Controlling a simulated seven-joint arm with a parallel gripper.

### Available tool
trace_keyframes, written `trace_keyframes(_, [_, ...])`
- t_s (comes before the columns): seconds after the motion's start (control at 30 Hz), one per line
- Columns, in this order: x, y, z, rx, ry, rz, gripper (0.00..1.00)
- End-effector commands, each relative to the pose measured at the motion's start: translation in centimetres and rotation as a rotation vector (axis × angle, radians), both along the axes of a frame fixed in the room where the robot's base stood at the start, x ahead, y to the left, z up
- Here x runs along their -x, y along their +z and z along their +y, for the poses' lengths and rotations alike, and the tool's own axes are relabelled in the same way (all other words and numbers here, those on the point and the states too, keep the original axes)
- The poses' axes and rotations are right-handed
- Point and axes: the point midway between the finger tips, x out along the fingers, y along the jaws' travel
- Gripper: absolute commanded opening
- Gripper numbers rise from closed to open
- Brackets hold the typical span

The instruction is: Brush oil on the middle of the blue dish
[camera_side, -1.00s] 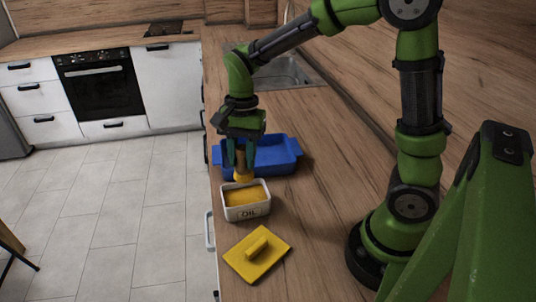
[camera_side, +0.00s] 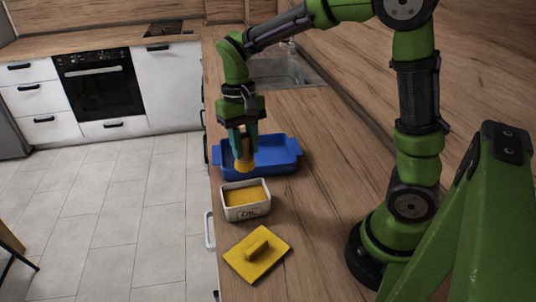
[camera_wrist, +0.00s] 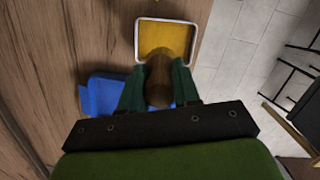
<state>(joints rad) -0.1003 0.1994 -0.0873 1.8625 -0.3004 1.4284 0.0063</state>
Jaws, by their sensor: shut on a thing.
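My gripper (camera_side: 243,138) is shut on the brush (camera_side: 244,159), which has a wooden handle and a yellow lower end. The brush points down, above the near left part of the blue dish (camera_side: 283,159) in the side view. The white oil tub (camera_side: 246,212), labelled OIL and holding yellow oil, stands just in front of the dish. In the wrist view the brush handle (camera_wrist: 159,82) sits between my fingers, with the oil tub (camera_wrist: 137,42) beyond it. The blue dish (camera_wrist: 101,98) is partly hidden behind my gripper there.
A yellow lid (camera_side: 257,254) with a handle lies on the wooden counter (camera_side: 320,215) in front of the tub. A sink (camera_side: 285,72) is set in behind the dish. The counter's left edge runs close to the dish and tub. Bare counter lies to their right.

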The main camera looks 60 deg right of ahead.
Motion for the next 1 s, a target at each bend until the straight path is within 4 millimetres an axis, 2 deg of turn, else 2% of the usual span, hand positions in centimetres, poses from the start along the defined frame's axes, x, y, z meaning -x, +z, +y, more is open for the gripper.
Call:
trace_keyframes(0.1, [-0.5,0.9,-0.8,0.0,0.2,0.0,0.01])
trace_keyframes(0.2, [-0.9,1.5,-1.4,0.001,0.33,0.004,0.01])
trace_keyframes(0.33, [-1.3,2.1,-2.0,0.006,0.431,0.006,0.01])
trace_keyframes(0.43, [-1.7,2.0,-3.1,0.017,0.437,0.01,0.01])
trace_keyframes(0.57, [-2.7,0.1,-6.1,0.017,0.381,0.015,0.01])
trace_keyframes(0.63, [-3.7,-1.1,-8.3,0.018,0.396,0.015,0.01])
trace_keyframes(0.83, [-6.3,-4.4,-14.4,0.018,0.57,0.013,0.01])
trace_keyframes(0.9, [-7.1,-4.9,-15.7,0.02,0.652,0.012,0.01])
trace_keyframes(1.0, [-7.8,-4.8,-15.9,0.022,0.746,0.009,0.01])
